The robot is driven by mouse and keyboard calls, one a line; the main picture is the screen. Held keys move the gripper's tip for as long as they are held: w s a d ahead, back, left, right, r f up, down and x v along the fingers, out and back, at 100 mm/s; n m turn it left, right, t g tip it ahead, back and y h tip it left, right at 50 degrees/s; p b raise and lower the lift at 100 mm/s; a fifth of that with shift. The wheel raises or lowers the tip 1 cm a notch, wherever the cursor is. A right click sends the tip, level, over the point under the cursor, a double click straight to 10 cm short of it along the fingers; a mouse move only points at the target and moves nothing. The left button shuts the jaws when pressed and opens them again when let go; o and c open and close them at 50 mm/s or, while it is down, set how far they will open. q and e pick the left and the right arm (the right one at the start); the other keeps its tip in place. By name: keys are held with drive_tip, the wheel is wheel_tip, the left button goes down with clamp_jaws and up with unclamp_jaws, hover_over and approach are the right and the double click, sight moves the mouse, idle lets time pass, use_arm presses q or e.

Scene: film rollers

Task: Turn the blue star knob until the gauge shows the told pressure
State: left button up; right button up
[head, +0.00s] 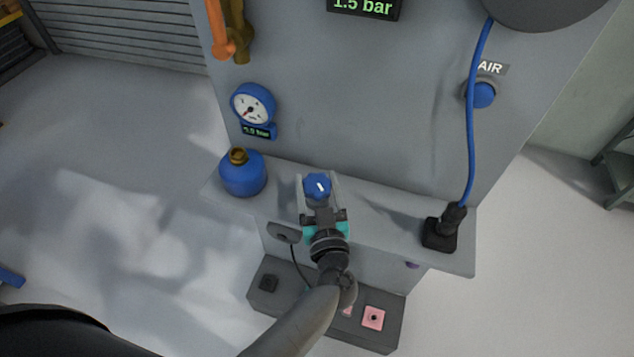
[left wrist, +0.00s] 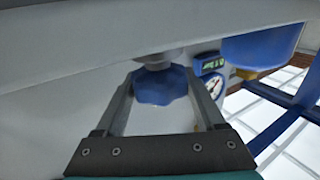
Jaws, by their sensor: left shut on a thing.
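The blue star knob (head: 317,186) with a white mark sits above the ledge of the grey panel. My left gripper (head: 319,192) reaches it from the front and is shut on it. In the left wrist view the fingers of the left gripper (left wrist: 160,80) stand on either side of the blue knob (left wrist: 158,87). The round blue gauge (head: 252,104) has a white dial with a red needle toward the lower left; its small display is too small to read surely. A display (head: 364,7) above shows 1.5 bar. My right gripper is not in view.
A blue bottle (head: 242,174) with a brass top stands left of the knob on the ledge (head: 378,222). A black block (head: 441,233) with a blue hose (head: 472,140) stands at the right. A blue AIR button (head: 484,95) is on the panel. Orange handles (head: 219,35) hang upper left.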

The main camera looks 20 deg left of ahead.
use_arm(q)
drive_tip(key=c, duration=0.5)
drive_tip(key=shift+r+m+t+h+p, duration=0.15)
drive_tip(key=shift+m+t+h+p, duration=0.35)
drive_tip(key=shift+m+h+p, duration=0.85)
drive_tip(key=m+h, duration=0.1)
drive_tip(key=h, duration=0.1)
drive_tip(key=shift+h+p, duration=0.35)
drive_tip(key=shift+p, duration=0.05)
drive_tip(key=shift+m+t+h, duration=0.3)
drive_tip(key=shift+m+h, duration=0.75)
drive_tip(key=shift+h, duration=0.65)
drive_tip(key=o, duration=1.3)
drive_tip(key=shift+o, duration=0.2)
